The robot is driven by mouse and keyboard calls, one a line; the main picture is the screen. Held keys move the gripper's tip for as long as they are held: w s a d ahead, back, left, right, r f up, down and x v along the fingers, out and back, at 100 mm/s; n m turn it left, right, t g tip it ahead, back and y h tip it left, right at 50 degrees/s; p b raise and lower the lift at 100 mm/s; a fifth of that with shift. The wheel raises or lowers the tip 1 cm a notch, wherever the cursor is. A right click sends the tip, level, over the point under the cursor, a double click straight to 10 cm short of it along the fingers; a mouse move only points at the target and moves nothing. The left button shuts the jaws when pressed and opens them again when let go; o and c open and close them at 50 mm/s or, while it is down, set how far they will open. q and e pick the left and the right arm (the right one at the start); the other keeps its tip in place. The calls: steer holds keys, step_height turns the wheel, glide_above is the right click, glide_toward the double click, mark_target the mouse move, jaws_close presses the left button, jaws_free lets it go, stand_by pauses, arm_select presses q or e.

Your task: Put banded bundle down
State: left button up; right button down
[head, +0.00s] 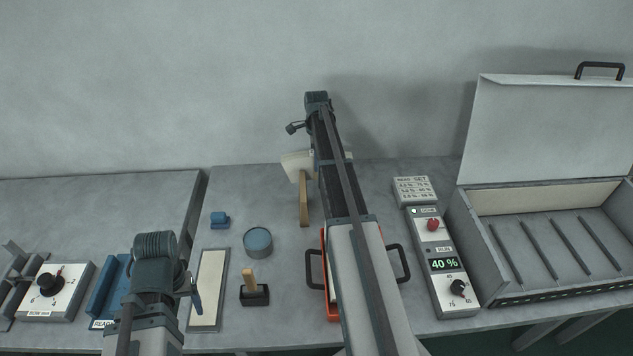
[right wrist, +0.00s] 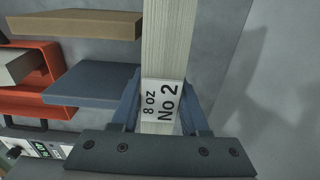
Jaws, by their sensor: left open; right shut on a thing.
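The banded bundle (right wrist: 164,48) is a pale, finely layered stack with a white band (right wrist: 162,100) reading "8 oz No 2". My right gripper (right wrist: 160,108) is shut on it, with blue fingers on both sides at the band. In the head view the cream bundle (head: 296,163) shows beside my right forearm, over the back of the table. The forearm hides my right fingers and part of the bundle. Its clearance from the table is unclear. My left gripper (head: 156,266) is open at the lower left; its fingertips are mostly hidden.
An orange tray (head: 325,300) with black handles lies partly under my right arm. A tan upright piece (head: 304,200) stands near the bundle. A control box (head: 445,265) reading 40 % and an open case (head: 480,240) are at right. A round blue tin (head: 257,242) sits left of centre.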

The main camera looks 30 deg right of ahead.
arm_select(q)
steer(key=shift+f, duration=0.7)
arm_select(e)
steer(key=shift+f, duration=0.7)
arm_select(q)
steer(key=shift+f+b, duration=0.1)
steer(key=shift+b, duration=0.2)
arm_select(e)
steer(key=shift+f, duration=0.1)
arm_select(q)
step_height(320, 180, down, 4)
steer(key=b, duration=0.3)
steer(key=shift+b, duration=0.4)
arm_select(e)
step_height(320, 180, down, 4)
steer(key=shift+r, duration=0.1)
arm_select(q)
steer(key=shift+r, duration=0.2)
arm_select(e)
steer(key=shift+r, duration=0.1)
arm_select(q)
steer(key=shift+f, duration=0.1)
steer(key=shift+f, duration=0.1)
arm_select(e)
steer(key=c, duration=0.8)
jaws_free()
steer(key=shift+f, duration=0.2)
steer(key=shift+c, duration=0.2)
steer(key=o, duration=0.4)
steer(key=shift+o, duration=0.2)
